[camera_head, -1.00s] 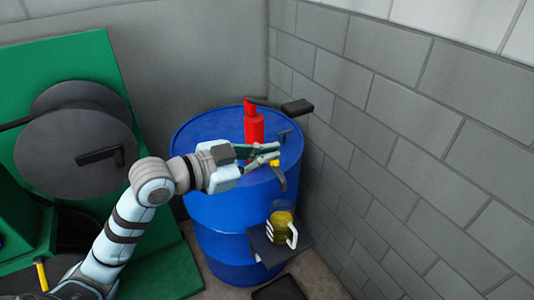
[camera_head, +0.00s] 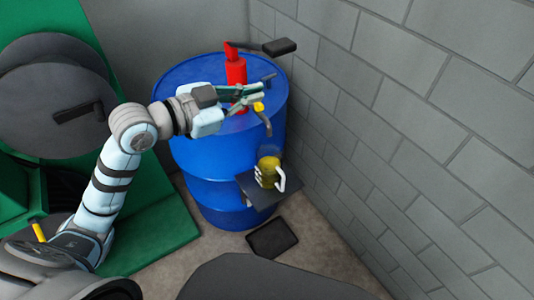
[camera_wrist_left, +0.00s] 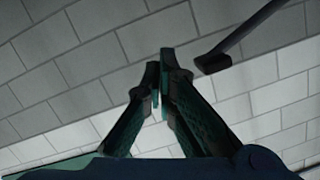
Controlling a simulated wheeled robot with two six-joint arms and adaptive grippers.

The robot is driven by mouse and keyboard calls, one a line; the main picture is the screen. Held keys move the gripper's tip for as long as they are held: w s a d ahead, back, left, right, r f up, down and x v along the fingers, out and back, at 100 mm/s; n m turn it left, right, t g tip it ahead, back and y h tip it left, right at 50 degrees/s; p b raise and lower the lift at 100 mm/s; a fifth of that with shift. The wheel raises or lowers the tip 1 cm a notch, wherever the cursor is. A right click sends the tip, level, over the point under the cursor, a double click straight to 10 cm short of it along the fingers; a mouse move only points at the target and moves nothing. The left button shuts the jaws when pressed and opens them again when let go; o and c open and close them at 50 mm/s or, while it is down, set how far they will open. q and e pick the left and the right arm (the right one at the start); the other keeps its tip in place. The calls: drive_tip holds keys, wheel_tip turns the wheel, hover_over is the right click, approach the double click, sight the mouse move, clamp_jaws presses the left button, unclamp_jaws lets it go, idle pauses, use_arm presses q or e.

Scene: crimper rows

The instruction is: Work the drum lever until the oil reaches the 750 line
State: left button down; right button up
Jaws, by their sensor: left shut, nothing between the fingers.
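The blue drum (camera_head: 215,185) stands in the corner with a red pump (camera_head: 236,75) on its lid. The pump's lever ends in a black handle (camera_head: 279,47) to the right, by the wall; the handle also shows in the left wrist view (camera_wrist_left: 213,63). A spout with a yellow knob (camera_head: 259,106) hangs over the drum's front edge. Below it, a jug (camera_head: 267,174) holds yellowish oil; its marks are too small to read. My left gripper (camera_head: 262,93) is shut and empty, in front of the pump and below the handle. My right gripper is out of view.
The jug stands on a dark shelf (camera_head: 250,195) at the drum's front. A block wall (camera_head: 400,130) rises close on the right. Green machinery (camera_head: 150,230) stands on the left. A dark flat pad (camera_head: 271,238) lies on the floor.

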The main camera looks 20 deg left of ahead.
use_arm(q)
drive_tip(key=w+a+f+n+y, duration=0.3)
drive_tip(key=a+f, duration=0.2)
drive_tip(key=f, duration=0.4)
drive_tip(key=w+a+f+n+y, duration=0.2)
drive_tip(key=w+a+f+n, duration=0.15)
drive_tip(key=f, duration=0.55)
drive_tip(key=s+a+f+n+g+y, duration=0.1)
drive_tip(key=s+a+f, duration=0.15)
drive_tip(key=f, duration=0.45)
drive_tip(key=s+a+f+n+g+y, duration=0.1)
drive_tip(key=s+a+f+n+g, duration=0.15)
drive_tip(key=f, duration=0.45)
drive_tip(key=s+a+f+y, duration=0.1)
drive_tip(key=s+f, duration=0.2)
drive_tip(key=f, duration=0.4)
drive_tip(key=s+f+n+g+y, duration=0.15)
drive_tip(key=s+f+g, duration=0.25)
drive_tip(key=s+f, duration=1.25)
drive_tip(key=s+d+f+g, duration=0.2)
drive_tip(key=s+f, duration=0.2)
drive_tip(key=s, duration=0.7)
drive_tip(key=s+d+f+g, duration=0.2)
drive_tip(key=s+d+f, duration=0.1)
drive_tip(key=s, duration=0.9)
drive_tip(key=shift+d+f+m, duration=0.15)
drive_tip(key=shift+f+m, duration=0.3)
